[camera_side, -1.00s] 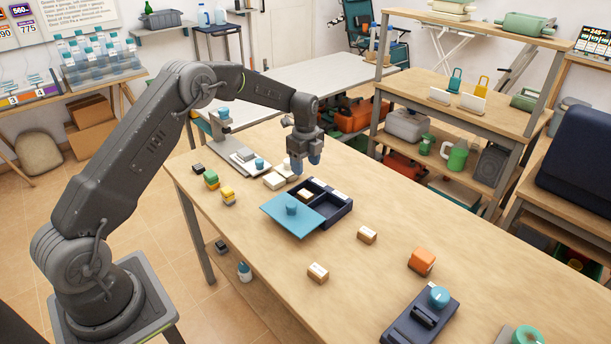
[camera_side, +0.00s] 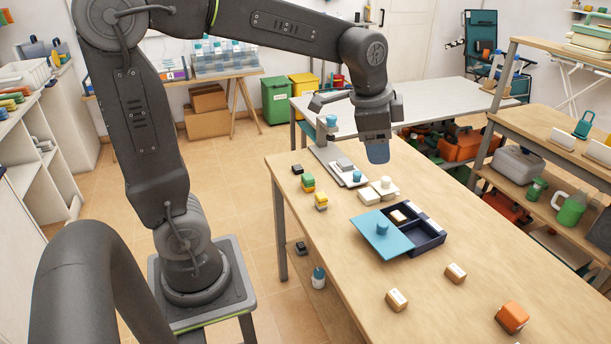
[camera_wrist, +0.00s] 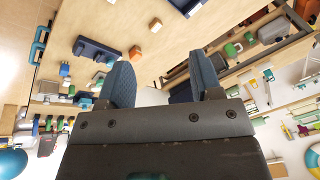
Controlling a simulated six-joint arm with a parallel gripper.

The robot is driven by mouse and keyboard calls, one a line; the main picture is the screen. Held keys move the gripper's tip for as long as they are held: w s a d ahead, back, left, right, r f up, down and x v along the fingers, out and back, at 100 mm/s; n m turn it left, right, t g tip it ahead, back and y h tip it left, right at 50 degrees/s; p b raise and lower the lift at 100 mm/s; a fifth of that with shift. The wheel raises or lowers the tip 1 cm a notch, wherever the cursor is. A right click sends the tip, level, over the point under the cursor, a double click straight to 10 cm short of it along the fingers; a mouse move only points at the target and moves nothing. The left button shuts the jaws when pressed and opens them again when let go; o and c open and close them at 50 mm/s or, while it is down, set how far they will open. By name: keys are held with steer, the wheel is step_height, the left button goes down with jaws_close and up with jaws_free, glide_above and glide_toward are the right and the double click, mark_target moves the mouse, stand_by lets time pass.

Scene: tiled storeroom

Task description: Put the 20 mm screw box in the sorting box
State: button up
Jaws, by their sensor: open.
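The sorting box (camera_side: 437,238) is a dark navy tray with compartments on the wooden table, its teal lid (camera_side: 372,236) with a round knob lying across its left part. One small cardboard box (camera_side: 398,216) sits inside a back compartment. Two similar cardboard boxes with white labels lie on the table in front: one at the right (camera_side: 455,273), one nearer (camera_side: 397,299). I cannot read which is the 20 mm one. My gripper (camera_side: 378,152) hangs in the air behind the sorting box, open and empty. Its blue fingers stand apart in the wrist view (camera_wrist: 160,82).
White blocks (camera_side: 377,191) and a grey stand (camera_side: 341,168) are behind the sorting box. Yellow and green small blocks (camera_side: 314,191) lie at the left edge. An orange block (camera_side: 512,317) is at the front right. The tabletop (camera_side: 440,318) between the boxes is bare.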

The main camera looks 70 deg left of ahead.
steer(key=s+d+n+t, duration=0.1)
steer(key=s+n, duration=0.2)
steer(key=s, duration=0.5)
steer(key=s+d+f+n+t, duration=0.1)
steer(key=s+d+n, duration=0.1)
steer(key=s, duration=0.5)
steer(key=shift+s+d+f+n, duration=0.25)
steer(key=shift+s+d+n, duration=0.1)
steer(key=shift+n, duration=0.45)
